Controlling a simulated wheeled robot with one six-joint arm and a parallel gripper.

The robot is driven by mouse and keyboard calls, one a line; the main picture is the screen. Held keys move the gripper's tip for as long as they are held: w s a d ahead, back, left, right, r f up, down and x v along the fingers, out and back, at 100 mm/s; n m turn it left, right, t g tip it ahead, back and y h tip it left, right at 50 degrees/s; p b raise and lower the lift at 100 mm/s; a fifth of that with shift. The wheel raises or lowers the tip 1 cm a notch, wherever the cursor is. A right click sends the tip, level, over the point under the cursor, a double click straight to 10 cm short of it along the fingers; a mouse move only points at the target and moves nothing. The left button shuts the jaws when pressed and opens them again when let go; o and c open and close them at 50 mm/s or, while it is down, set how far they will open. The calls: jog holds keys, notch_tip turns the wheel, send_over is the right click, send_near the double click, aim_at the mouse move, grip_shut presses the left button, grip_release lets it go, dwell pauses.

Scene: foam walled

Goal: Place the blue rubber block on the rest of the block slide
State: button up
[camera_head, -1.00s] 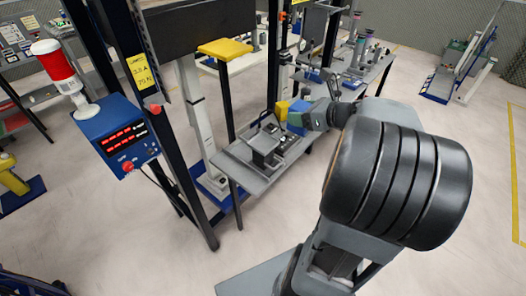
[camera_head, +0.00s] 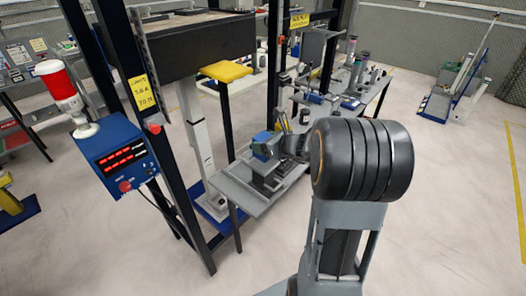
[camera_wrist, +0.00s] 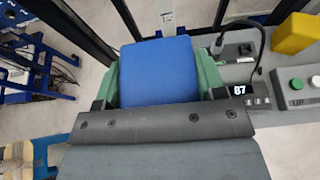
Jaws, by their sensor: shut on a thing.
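My gripper (camera_wrist: 155,82) is shut on the blue rubber block (camera_wrist: 160,70), with a green finger on either side of it in the wrist view. In the head view the gripper (camera_head: 268,145) is over the grey bench, with the blue block (camera_head: 262,137) partly showing at its tip. A grey device (camera_head: 268,182), perhaps the block slide, stands on the bench just below the gripper. My gripper hides part of it, and I cannot make out its rest. I cannot tell whether the block touches anything below.
A dark upright post (camera_head: 225,120) stands close left of the device. A blue control box (camera_head: 118,155) hangs further left.

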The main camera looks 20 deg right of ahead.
jog(key=shift+w+a+f, duration=0.1)
jog(key=shift+w+f, duration=0.05)
jog(key=shift+f, duration=0.5)
jog(key=shift+w+a+f, duration=0.1)
jog(key=shift+w+f, duration=0.05)
jog(key=shift+f, duration=1)
jog(key=shift+f+b, duration=0.1)
jog(key=shift+b, duration=0.2)
jog(key=shift+f, duration=0.15)
jog(key=o, duration=1.1)
jog(key=shift+c, duration=0.2)
